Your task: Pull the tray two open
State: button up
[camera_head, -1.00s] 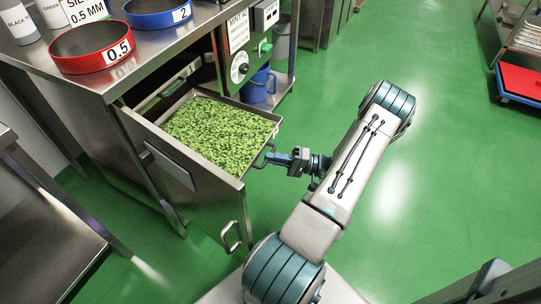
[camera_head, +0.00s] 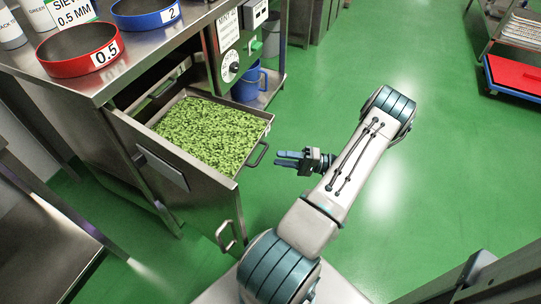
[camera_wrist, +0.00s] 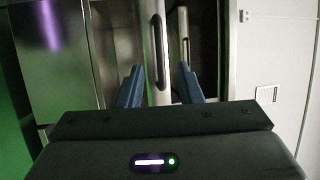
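A metal tray (camera_head: 243,166) full of green leaf bits (camera_head: 208,133) sticks well out from under the bench. Its dark bar handle (camera_head: 257,155) is on its right side. No number that names it as tray two is readable. My gripper (camera_head: 276,158) is open and empty, just right of this handle and apart from it. A second handle (camera_wrist: 184,35) shows farther back there.
The steel bench (camera_head: 85,88) carries a red sieve ring (camera_head: 80,62) and a blue one (camera_head: 146,16). A blue jug (camera_head: 246,88) stands on a low shelf behind the tray. A lower handle (camera_head: 226,236) is on the cabinet front.

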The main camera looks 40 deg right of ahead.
jog(key=v, duration=0.8)
jog(key=w+a+r+n+g+h+p, duration=0.15)
jog(key=w+a+r+g+p, duration=0.3)
jog(key=r, duration=0.45)
jog(key=w+a+r+n+g+h+p, duration=0.1)
jog(key=w+a+r+n+g+p, duration=0.15)
jog(key=a+r+g, duration=0.4)
jog(key=w+a+r+n+g+h+p, duration=0.1)
jog(key=w+a+r+g+p, duration=0.35)
jog(key=r, duration=0.65)
jog(key=s+a+r+n+t+h+p, duration=0.1)
jog(key=s+a+r+h+p, duration=0.2)
jog(key=a+r, duration=0.3)
jog(key=s+a+r+n+t+h+p, duration=0.1)
jog(key=s+a+r+h+p, duration=0.2)
jog(key=a+r+p, duration=0.3)
jog(key=s+a+r+n+t+h+p, duration=0.1)
jog(key=s+a+r+t+h+p, duration=0.1)
jog(key=a+r, duration=0.6)
jog(key=shift+s+r+h+p, duration=0.8)
jog(key=shift+r+h+p, duration=0.7)
jog(key=shift+r, duration=1.55)
jog(key=shift+a, duration=0.1)
